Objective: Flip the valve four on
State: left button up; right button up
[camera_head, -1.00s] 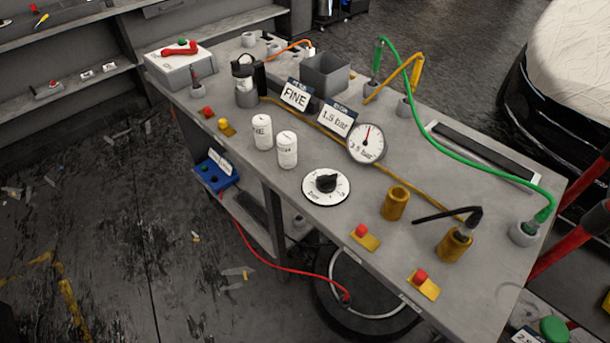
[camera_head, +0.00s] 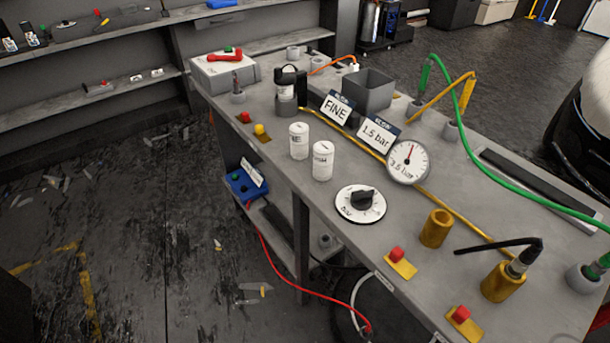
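No label reading "four" is legible, so I cannot tell which part is valve four. A red lever handle (camera_head: 225,55) with a green spot lies on top of a white box (camera_head: 222,74) at the bench's far left end. A black knob (camera_head: 362,199) sits on a round white dial (camera_head: 351,210) at the bench's front edge. A pressure gauge (camera_head: 408,162) stands behind it, beside signs reading "1.5 bar" (camera_head: 378,133) and "FINE" (camera_head: 337,108). Neither of my grippers is in view.
The grey bench (camera_head: 345,255) also carries two white canisters (camera_head: 323,163), a grey bin (camera_head: 367,92), brass cups (camera_head: 436,230), red buttons (camera_head: 397,255) and a green hose (camera_head: 520,185). A blue box (camera_head: 242,185) sits below. The littered floor (camera_head: 130,240) at left is mostly open.

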aim_at(463, 314)
jog(key=k+l+z, duration=0.15)
jog(key=l+z, duration=0.45)
jog(key=z, duration=0.15)
jog(key=k+l+z, duration=0.15)
jog(key=z, duration=0.15)
jog(key=k, duration=0.1)
